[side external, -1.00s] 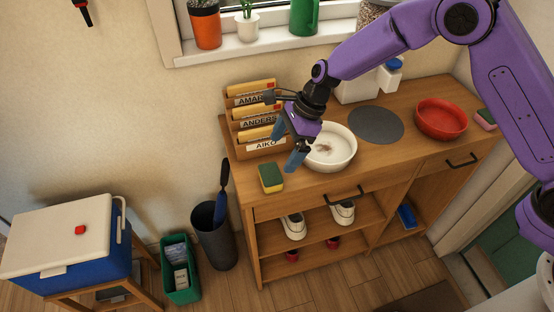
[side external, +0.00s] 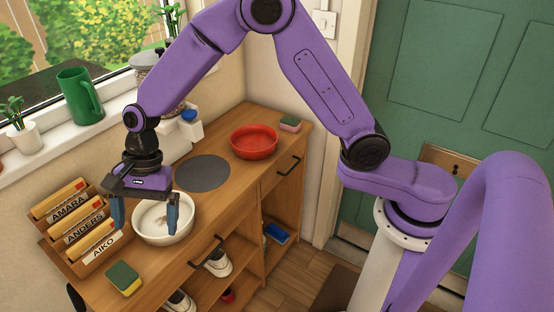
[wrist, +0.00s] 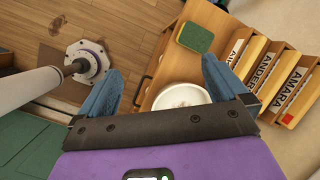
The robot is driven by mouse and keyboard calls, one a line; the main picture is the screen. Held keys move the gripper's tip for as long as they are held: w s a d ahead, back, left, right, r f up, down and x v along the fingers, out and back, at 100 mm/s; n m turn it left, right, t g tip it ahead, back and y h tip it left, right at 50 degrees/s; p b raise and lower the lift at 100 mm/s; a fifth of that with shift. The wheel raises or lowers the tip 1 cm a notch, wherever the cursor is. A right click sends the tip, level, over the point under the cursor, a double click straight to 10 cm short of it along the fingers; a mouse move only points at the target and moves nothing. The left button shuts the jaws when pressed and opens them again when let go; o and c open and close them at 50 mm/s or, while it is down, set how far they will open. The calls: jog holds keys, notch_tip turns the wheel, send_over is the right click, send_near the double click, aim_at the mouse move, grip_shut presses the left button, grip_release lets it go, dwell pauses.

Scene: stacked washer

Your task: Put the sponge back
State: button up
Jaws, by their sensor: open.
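A sponge (side external: 124,278) with a green top and yellow body lies on the wooden cabinet top near its front left edge; it also shows in the wrist view (wrist: 194,37). A second sponge (side external: 290,124), green and pink, lies at the far right end beyond the red bowl. My gripper (side external: 145,214) is open and empty, its blue fingers pointing down around the left part of the white bowl, above the cabinet top.
The white bowl (side external: 165,232) with something brownish in it stands beside the letter rack (side external: 68,258). A grey round mat (side external: 202,173) and the red bowl (side external: 254,145) are farther right. White containers (side external: 189,126) stand at the back. Shoes sit on the shelves below.

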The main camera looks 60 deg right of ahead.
jog(key=s+d+r+n+h, duration=0.1)
jog(key=s+d+r+n, duration=0.2)
jog(key=s+d+n, duration=0.8)
jog(key=s+d+r+n+t+h, duration=0.1)
jog(key=s+d+r+n, duration=0.3)
jog(key=s+d+n, duration=0.8)
jog(key=s+d+h, duration=0.1)
jog(key=s+d, duration=0.2)
jog(key=shift+s+d+n+h, duration=0.25)
jog(key=shift+n+h, duration=0.05)
